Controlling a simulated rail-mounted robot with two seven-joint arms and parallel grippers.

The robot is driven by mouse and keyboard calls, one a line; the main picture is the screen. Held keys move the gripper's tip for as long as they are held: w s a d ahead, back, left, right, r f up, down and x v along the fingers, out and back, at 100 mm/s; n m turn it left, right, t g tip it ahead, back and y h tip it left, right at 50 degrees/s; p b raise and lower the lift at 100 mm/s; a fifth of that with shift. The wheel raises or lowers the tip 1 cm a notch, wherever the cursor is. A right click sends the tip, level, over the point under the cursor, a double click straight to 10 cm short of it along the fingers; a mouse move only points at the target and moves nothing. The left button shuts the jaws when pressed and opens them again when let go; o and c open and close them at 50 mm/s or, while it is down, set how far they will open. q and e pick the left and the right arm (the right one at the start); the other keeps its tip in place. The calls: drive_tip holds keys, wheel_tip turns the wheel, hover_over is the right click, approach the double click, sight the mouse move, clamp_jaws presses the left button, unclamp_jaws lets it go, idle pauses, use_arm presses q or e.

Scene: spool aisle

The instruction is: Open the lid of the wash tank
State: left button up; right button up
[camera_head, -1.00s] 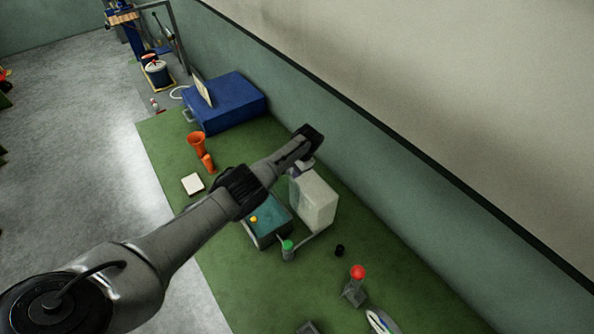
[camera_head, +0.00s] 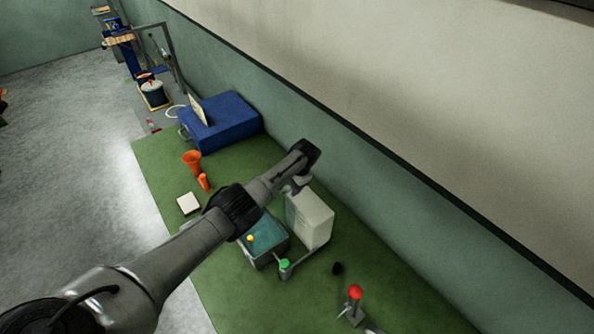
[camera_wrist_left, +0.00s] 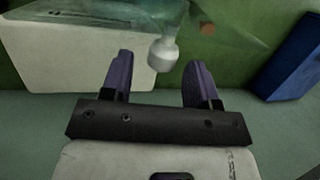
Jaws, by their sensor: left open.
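My right gripper is out of view.
A green button (camera_head: 285,264) stands by the tank, with a black knob (camera_head: 337,268) and a red-topped lever (camera_head: 354,294) to the right. Orange cups (camera_head: 193,160), a white pad (camera_head: 188,203) and a blue case (camera_head: 228,122) lie leftward. The wall is close behind.

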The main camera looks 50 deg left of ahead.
use_arm(q)
drive_tip(key=v, duration=1.1)
drive_tip(key=shift+r, duration=0.4)
